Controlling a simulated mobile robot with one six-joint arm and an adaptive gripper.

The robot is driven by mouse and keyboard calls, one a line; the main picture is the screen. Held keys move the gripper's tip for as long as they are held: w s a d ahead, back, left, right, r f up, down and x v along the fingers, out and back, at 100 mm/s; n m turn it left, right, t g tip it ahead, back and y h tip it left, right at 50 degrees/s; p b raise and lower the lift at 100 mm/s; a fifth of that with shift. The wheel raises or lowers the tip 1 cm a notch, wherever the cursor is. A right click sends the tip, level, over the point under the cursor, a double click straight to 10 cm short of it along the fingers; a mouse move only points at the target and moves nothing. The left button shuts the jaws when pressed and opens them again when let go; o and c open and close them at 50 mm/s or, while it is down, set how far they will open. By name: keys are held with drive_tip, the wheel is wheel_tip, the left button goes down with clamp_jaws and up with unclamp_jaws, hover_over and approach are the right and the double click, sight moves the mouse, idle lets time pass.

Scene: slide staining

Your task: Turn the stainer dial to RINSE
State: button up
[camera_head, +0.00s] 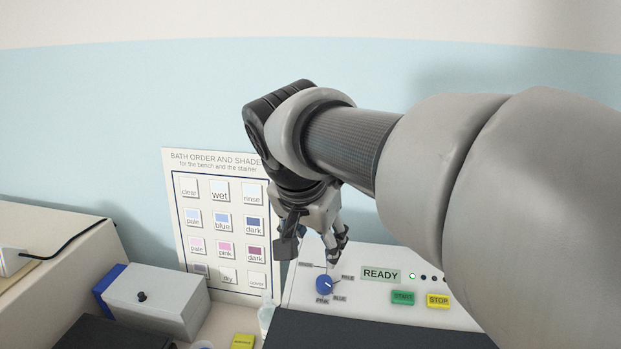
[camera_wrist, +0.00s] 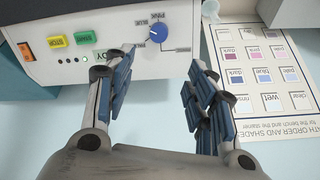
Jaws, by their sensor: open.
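The blue round stainer dial (camera_head: 324,285) sits on the left part of the white stainer front panel, with small labels around it. Its white pointer mark is toward the right side, but I cannot tell which label it meets. In the wrist view the dial (camera_wrist: 158,32) appears upside down, ahead of the gap between the fingers. My gripper (camera_head: 316,248) is open and empty above the dial, apart from it. In the wrist view my gripper (camera_wrist: 158,72) shows both blue-padded fingers spread.
The panel has a READY display (camera_head: 381,275), a green START button (camera_head: 402,298) and a yellow STOP button (camera_head: 438,300). A colour chart (camera_head: 180,225) stands behind at left. A grey box (camera_head: 155,298) and a yellow item (camera_head: 243,341) are on the bench at left.

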sight(324, 281)
drive_tip(key=x, duration=1.7)
drive_tip(key=shift+s+f, duration=0.1)
drive_tip(key=shift+s, duration=0.25)
drive_tip(key=c, duration=1.1)
